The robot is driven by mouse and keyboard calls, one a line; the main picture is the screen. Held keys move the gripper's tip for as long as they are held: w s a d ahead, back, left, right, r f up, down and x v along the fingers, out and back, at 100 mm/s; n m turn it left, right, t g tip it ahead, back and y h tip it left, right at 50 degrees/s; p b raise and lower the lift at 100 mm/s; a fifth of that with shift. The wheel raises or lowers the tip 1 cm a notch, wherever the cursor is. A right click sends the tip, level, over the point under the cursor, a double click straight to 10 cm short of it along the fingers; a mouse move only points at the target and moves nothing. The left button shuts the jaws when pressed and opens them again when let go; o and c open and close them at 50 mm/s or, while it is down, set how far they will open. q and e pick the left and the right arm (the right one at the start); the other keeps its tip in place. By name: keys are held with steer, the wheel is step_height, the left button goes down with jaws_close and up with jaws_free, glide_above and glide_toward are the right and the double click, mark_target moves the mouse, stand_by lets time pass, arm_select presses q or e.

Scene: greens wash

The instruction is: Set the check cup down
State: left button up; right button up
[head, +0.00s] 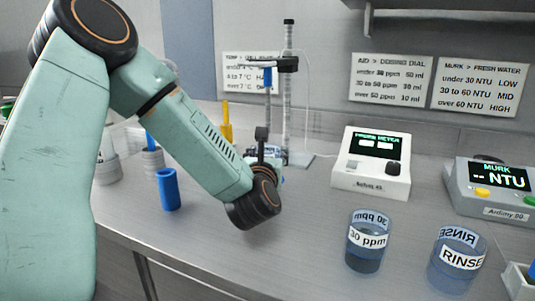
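A clear cup labelled 30 ppm (366,257), holding dark blue liquid, stands upright on the steel bench (300,240); it may be the check cup, but no label says so. My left arm reaches in from the left, ending in a dark wrist joint left of this cup and apart from it. My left gripper (265,158) is mostly hidden behind that wrist, with only small dark parts showing. I cannot see its fingertips or whether it holds anything. My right gripper is out of view.
A RINSE cup (455,266) stands right of the 30 ppm cup. A white probe meter (371,180) and a grey MURK meter (490,205) stand behind them. A blue cylinder (168,190) stands left. A clamp stand (288,100) rises behind my wrist. Bare bench shows left of the 30 ppm cup.

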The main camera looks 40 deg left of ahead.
arm_select(q)
steer(key=shift+o, duration=1.4)
steer(key=shift+s+d+r, duration=0.1)
steer(key=shift+d+r, duration=0.05)
steer(key=shift+r, duration=0.1)
steer(key=shift+f, duration=0.1)
steer(key=v, duration=0.6)
steer(key=p+v, duration=0.2)
steer(key=v, duration=0.1)
steer(key=shift+r+p, duration=0.35)
steer(key=p, duration=0.2)
steer(key=s+p, duration=0.1)
steer(key=p, duration=0.1)
steer(key=shift+s+d+f, duration=0.1)
steer(key=shift+s+d, duration=0.05)
steer(key=shift+d, duration=0.1)
steer(key=shift+s+d+p, duration=0.35)
steer(key=shift+d+p, duration=0.05)
steer(key=shift+p, duration=0.5)
steer(key=shift+s, duration=0.15)
steer(key=shift+f, duration=0.1)
